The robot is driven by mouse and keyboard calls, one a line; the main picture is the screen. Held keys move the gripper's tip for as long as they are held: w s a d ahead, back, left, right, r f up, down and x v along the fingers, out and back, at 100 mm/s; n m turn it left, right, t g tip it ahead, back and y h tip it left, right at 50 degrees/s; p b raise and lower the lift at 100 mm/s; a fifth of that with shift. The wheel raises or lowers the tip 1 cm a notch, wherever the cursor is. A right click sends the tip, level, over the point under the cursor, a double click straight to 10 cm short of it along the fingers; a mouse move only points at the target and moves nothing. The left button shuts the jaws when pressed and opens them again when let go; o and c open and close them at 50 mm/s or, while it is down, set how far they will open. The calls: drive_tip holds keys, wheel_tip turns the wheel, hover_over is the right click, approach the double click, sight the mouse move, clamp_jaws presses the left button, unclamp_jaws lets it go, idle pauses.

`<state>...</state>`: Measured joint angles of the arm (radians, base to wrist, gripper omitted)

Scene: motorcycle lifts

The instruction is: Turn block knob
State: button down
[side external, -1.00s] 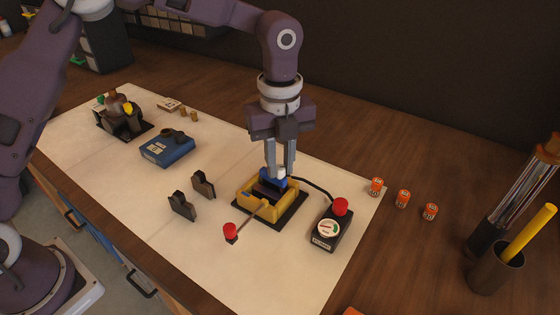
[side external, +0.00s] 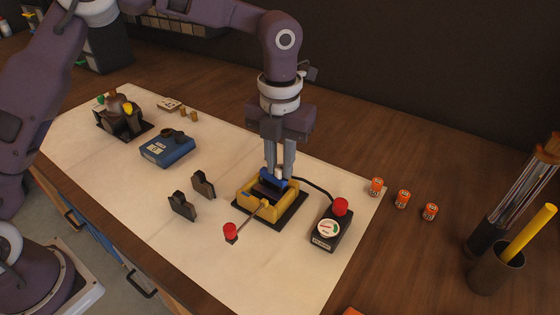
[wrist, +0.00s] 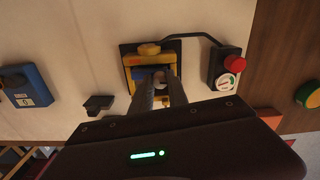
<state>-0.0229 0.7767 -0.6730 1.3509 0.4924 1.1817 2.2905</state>
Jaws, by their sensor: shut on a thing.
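A yellow fixture (side external: 249,194) on a black base plate holds a blue block (side external: 266,182) in the middle of the white mat. A rod with a red end (side external: 231,230) sticks out of the fixture's front. My gripper (side external: 280,172) points straight down over the block, its fingers shut on a small pale knob at the block's top. In the wrist view the fixture (wrist: 128,75) and the blue block (wrist: 140,73) show beyond the two fingers (wrist: 159,80). The fingers hide most of the knob and part of the block.
A dark gauge box (side external: 324,238) with a red button stands right of the fixture, joined by a black cable. Two dark brackets (side external: 182,206) stand to the left, with a blue box (side external: 167,149) beyond. The front mat is clear.

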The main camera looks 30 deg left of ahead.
drive_tip(key=shift+m, duration=0.3)
idle(0.4)
drive_tip(key=c, duration=1.3)
unclamp_jaws()
